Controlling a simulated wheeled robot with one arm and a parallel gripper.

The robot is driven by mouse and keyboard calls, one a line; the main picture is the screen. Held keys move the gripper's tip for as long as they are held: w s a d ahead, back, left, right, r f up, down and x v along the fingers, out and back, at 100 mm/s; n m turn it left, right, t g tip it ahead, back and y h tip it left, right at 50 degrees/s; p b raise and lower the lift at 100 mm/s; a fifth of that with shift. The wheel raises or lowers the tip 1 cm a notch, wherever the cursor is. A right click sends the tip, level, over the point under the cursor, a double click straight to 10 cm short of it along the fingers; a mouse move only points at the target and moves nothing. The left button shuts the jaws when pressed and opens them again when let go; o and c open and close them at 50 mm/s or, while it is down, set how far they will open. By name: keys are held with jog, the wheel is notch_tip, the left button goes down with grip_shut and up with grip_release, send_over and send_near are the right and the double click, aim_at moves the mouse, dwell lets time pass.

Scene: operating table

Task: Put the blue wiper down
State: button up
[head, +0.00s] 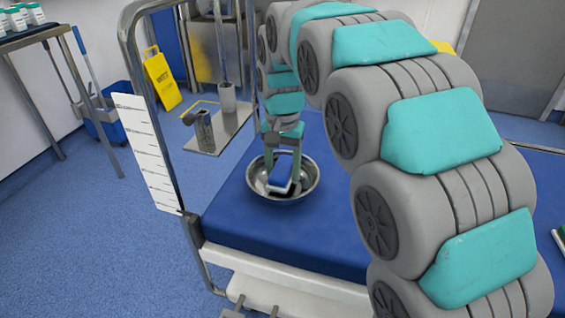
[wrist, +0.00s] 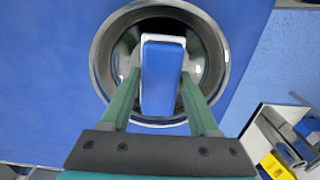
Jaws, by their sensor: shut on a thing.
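The blue wiper (head: 280,175) has a blue face and a pale edge. My gripper (head: 283,180) points down and is shut on it, one finger on each side. The wiper also shows in the wrist view (wrist: 162,75), between the two green fingers. A round steel bowl (head: 313,186) stands on the blue operating table (head: 230,215). The wiper is within the outline of the bowl in both views. I cannot tell whether it touches the bowl's bottom. The bowl's rim (wrist: 226,60) surrounds the wiper in the wrist view.
The blue table top around the bowl is clear where it shows. A metal rail (head: 160,110) with a white scale card (head: 146,150) rises at the table's left end. A yellow floor sign (head: 162,78) stands behind. My arm hides much of the table's right side.

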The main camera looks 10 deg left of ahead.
aim_at(283, 167)
jog(key=shift+f, duration=0.1)
jog(key=o, duration=1.4)
notch_tip(283, 167, up, 7)
jog(key=p, duration=0.3)
jog(key=shift+d, duration=0.1)
